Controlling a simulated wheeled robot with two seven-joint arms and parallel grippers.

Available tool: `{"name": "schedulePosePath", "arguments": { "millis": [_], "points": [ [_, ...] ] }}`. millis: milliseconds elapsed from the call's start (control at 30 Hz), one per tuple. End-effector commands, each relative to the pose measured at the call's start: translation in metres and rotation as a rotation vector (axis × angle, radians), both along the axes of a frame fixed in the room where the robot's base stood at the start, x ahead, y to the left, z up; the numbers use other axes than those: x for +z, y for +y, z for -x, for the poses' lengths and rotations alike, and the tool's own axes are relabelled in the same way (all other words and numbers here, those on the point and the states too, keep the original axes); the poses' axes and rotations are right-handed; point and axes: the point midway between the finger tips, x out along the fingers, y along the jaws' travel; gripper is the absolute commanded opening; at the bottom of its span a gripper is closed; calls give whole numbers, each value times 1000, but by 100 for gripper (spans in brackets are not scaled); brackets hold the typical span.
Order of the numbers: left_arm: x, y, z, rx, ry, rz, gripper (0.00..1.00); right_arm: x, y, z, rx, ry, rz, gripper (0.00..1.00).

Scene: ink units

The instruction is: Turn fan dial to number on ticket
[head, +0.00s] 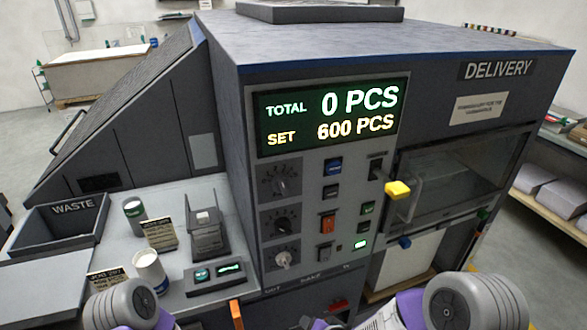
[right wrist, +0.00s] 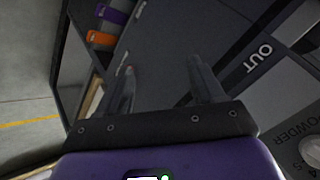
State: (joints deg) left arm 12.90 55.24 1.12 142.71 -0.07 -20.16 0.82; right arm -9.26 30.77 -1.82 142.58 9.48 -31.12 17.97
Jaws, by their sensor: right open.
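Three dials sit in a column on the machine's front panel: a dark upper dial (head: 280,178), a dark middle dial (head: 281,222) and a lower dial with a pale knob (head: 284,258). Their labels are too small to read in the head view, so I cannot tell which is the fan dial. A ticket (head: 107,279) reading roughly "JOB 297" stands at the lower left; its smaller print is unreadable. My right gripper (right wrist: 165,88) is open and empty in the right wrist view, beside a dark panel marked "OUT". My left gripper is not in view.
A second card (head: 160,234), a green-labelled can (head: 134,216), a white cup (head: 150,271) and a small grey device (head: 206,232) crowd the left shelf beside the waste bin (head: 60,222). A yellow-knobbed handle (head: 398,190) sticks out right of the dials. A pale knob (right wrist: 311,150) shows near "POWDER".

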Motion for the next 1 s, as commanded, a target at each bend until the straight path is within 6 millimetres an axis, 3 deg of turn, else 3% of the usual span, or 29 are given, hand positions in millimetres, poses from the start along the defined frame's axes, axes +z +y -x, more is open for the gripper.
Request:
{"name": "schedulePosePath", "arguments": {
  "millis": [33,100,200,300,400,500,600,1000],
  "points": [
    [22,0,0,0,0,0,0,67,11,-16,-36,-110,-48,67],
    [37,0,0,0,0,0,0,140,23,-30,-96,-239,-138,67],
    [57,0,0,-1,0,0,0,237,38,-35,-162,-396,-289,67],
    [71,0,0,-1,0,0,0,317,46,-28,-210,-509,-442,67],
    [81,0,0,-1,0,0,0,371,49,-18,-240,-580,-567,67],
    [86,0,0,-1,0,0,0,402,49,-11,-256,-617,-647,67],
    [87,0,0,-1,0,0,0,413,49,-10,-264,-630,-683,67],
    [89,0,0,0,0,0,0,413,66,-59,-264,-632,-684,67]
  ]
}}
